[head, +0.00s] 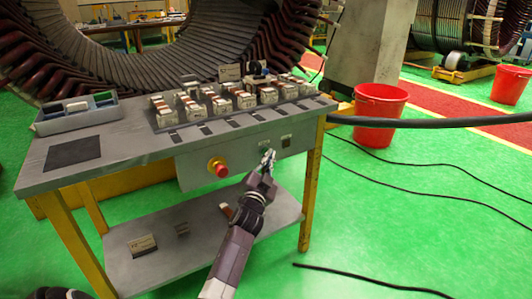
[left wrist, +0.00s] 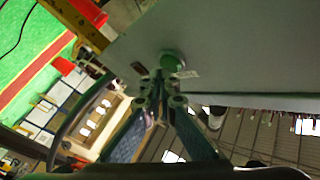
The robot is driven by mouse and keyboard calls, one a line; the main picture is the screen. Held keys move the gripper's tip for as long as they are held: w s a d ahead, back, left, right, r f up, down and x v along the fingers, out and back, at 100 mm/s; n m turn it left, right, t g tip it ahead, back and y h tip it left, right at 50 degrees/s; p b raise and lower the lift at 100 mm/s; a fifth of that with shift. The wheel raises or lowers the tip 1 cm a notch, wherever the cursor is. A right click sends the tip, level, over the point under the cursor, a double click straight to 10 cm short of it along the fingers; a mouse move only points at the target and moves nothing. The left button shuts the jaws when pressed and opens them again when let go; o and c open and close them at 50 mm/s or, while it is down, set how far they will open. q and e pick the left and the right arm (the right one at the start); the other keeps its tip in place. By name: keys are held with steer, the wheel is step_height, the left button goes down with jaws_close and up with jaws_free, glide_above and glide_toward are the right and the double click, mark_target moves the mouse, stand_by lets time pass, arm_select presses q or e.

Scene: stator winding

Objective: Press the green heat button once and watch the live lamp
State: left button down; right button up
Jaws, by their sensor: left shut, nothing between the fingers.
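The green heat button (left wrist: 172,62) is a round green knob on the grey panel in the left wrist view. In the head view my left gripper covers its place. My left gripper (head: 269,157) is shut and empty at the front panel of the workbench. Its fingertips (left wrist: 160,88) show close beside the button in the wrist view; I cannot tell whether they touch it. A small dark fitting (head: 286,141) sits on the panel right of the gripper; I cannot tell whether it is the live lamp, and no glow shows. My right gripper is not in view.
A red mushroom button (head: 219,169) sticks out of the panel left of my gripper. The grey bench top (head: 120,130) carries rows of coil blocks (head: 215,101) and a grey tray (head: 75,118). A lower shelf (head: 185,245) lies beneath. A thick black cable (head: 430,122) runs at right.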

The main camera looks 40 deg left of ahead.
arm_select(q)
steer(key=shift+w+a, duration=0.15)
steer(key=shift+a, duration=0.25)
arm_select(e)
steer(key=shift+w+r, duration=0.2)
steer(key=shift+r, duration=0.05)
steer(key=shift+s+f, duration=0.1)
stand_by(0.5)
arm_select(q)
steer(key=shift+d, duration=0.1)
steer(key=shift+s+d, duration=0.3)
steer(key=shift+d, duration=0.35)
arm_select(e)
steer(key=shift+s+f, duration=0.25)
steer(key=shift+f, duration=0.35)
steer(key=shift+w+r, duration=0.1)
